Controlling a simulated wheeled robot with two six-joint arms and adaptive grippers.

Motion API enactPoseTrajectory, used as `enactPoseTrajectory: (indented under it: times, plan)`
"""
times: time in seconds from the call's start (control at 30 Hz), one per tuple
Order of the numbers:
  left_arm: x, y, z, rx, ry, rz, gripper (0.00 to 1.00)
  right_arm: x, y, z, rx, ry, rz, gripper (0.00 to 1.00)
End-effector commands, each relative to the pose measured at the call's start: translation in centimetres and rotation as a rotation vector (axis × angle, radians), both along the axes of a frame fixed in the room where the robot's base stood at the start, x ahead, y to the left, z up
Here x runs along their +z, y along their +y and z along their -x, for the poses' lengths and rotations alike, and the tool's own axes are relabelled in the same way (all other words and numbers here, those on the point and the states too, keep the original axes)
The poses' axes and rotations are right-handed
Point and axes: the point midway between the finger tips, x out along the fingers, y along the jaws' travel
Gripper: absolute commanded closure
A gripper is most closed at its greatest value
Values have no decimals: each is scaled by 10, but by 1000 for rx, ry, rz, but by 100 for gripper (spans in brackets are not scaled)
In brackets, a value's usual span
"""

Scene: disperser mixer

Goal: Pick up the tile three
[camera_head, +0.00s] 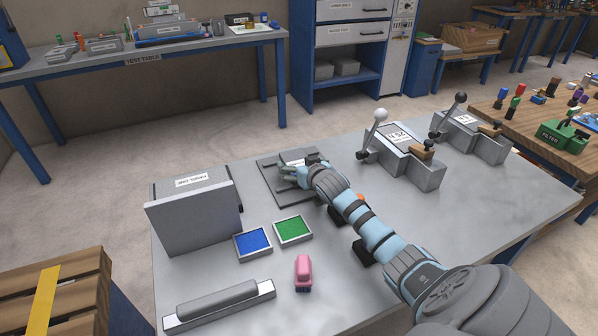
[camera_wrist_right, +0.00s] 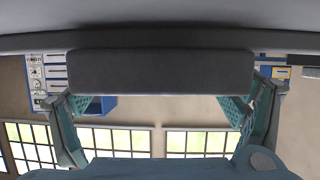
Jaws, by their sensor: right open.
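A flat dark grey plate (camera_head: 272,186) lies on the grey workbench, with a partly covered white label (camera_head: 296,161) near its back edge. No readable "three" shows, so I cannot tell which piece is tile three. My right gripper (camera_head: 288,174) is low over this plate and hides part of it. In the right wrist view my right gripper (camera_wrist_right: 160,115) has its two fingers wide apart. A dark grey block (camera_wrist_right: 160,72) spans the view above the gap between them; I cannot tell whether they touch it. My left gripper is not in view.
A grey panel box (camera_head: 192,220) stands left of the plate. Blue (camera_head: 253,242) and green (camera_head: 293,229) pads, a pink-handled stamp (camera_head: 303,270) and a long grey bar (camera_head: 220,302) are nearer. Lever presses (camera_head: 402,160) stand right.

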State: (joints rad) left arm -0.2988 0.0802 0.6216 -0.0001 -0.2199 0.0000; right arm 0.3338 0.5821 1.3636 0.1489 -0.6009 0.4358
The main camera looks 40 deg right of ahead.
Motion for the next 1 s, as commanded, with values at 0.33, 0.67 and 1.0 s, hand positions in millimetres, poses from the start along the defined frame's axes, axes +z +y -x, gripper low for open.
enactPoseTrajectory:
  times: [0.33,0.67,1.0]
  plan:
    - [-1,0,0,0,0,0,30,-1,-1,-4,1,1,2,26]
    - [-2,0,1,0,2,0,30,-2,-1,-4,1,2,1,79]
    - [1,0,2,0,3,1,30,5,-2,-4,1,0,3,82]
